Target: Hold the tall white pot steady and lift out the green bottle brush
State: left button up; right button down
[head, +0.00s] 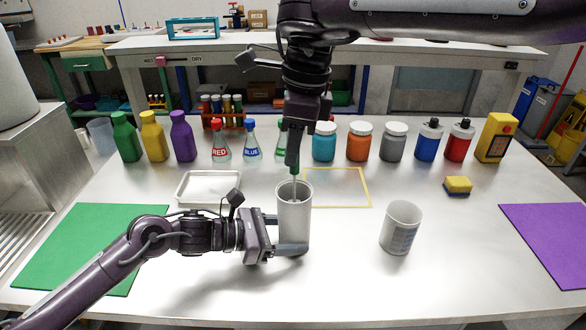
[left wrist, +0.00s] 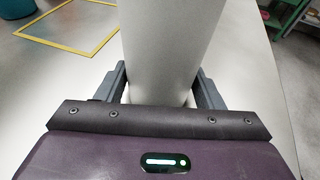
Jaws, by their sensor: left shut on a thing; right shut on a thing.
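The tall white pot (head: 294,222) stands upright on the white table in the middle of the head view. My left gripper (head: 290,248) is shut around its lower part from the left; in the left wrist view the pot (left wrist: 170,45) rises between the two fingers. My right gripper (head: 294,150) points straight down above the pot and is shut on the green bottle brush (head: 294,172). Only a little green and the thin stem of the brush show below the fingers. The stem runs down into the pot's mouth, and its lower end is hidden inside.
A white beaker (head: 401,228) stands to the right. A white tray (head: 208,203) and a yellow frame outline (head: 340,204) lie behind the pot. A row of bottles and jars (head: 360,142) stands farther back. A green mat (head: 80,240) and a purple mat (head: 556,240) lie at the sides.

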notch_tip(320, 180, up, 5)
jog(key=shift+f, duration=0.1)
pick_arm(q)
jog(key=o, duration=0.8)
jog(key=shift+o, duration=0.2)
